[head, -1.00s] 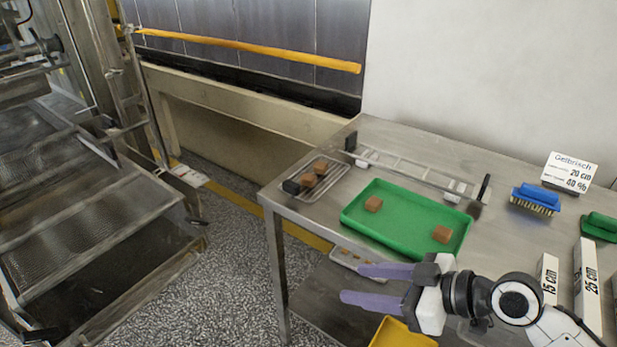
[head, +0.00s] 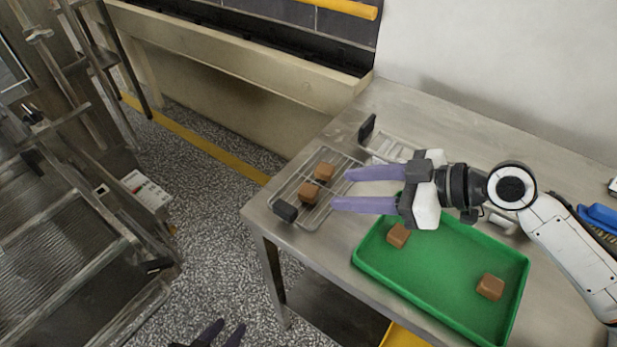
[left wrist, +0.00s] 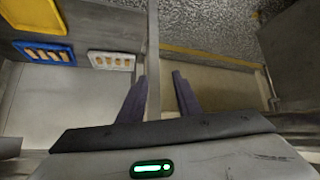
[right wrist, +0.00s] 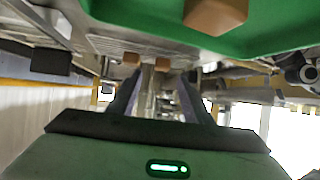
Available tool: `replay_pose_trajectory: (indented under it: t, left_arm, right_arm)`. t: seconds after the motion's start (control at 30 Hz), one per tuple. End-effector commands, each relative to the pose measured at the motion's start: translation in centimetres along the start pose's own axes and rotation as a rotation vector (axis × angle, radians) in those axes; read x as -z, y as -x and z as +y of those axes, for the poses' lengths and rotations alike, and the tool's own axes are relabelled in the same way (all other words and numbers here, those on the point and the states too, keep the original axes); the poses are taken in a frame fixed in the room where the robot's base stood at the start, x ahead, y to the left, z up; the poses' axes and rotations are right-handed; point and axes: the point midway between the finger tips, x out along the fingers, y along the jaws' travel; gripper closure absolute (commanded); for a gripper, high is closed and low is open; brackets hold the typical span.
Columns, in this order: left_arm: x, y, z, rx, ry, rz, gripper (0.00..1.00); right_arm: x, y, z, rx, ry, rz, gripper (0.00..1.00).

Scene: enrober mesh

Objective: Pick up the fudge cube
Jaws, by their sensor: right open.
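Several brown fudge cubes are in view. Two, one nearer (head: 309,193) and one farther (head: 324,171), sit on a wire rack (head: 288,187) with black end grips at the table's left end. Two more, one left (head: 398,235) and one right (head: 490,286), lie in a green tray (head: 440,278). My right gripper (head: 340,190) is open and empty, its fingers pointing left at the rack cubes, just short of them. The right wrist view shows the rack cubes (right wrist: 131,58) beyond the fingertips. My left gripper (head: 226,328) is open and empty, low over the floor.
A slatted metal frame (head: 393,148) with a black end lies behind the right gripper. A blue brush (head: 600,217) lies at the right. Under the table are a yellow tray (left wrist: 38,15), a blue tray (left wrist: 45,53) and a white tray (left wrist: 115,60). A mesh conveyor machine (head: 70,250) stands left, across open floor.

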Motion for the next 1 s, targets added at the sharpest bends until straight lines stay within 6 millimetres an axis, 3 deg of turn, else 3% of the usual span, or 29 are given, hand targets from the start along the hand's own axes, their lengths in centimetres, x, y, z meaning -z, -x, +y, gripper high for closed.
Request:
replay_pose_trajectory:
  t: [0.2, 0.6, 0.9, 1.0]
  left_arm:
    - [-1.9, -0.1, 0.2, -0.002, 0.004, -0.031, 0.69]
    - [-2.1, -1.0, 0.1, -0.003, 0.002, -0.019, 0.69]
    - [-1.2, -1.1, 0.0, -0.002, -0.001, -0.003, 0.69]
    - [-1.3, -1.1, 0.0, -0.002, 0.000, -0.003, 0.69]
  right_arm:
    - [0.0, -2.6, 0.1, -0.001, -0.001, 0.001, 0.55]
    - [0.2, -7.5, -0.1, -0.001, -0.001, 0.001, 0.55]
    - [0.3, -7.9, -0.1, -0.002, -0.001, -0.001, 0.55]
    - [0.3, -7.9, -0.1, -0.002, -0.001, -0.001, 0.72]
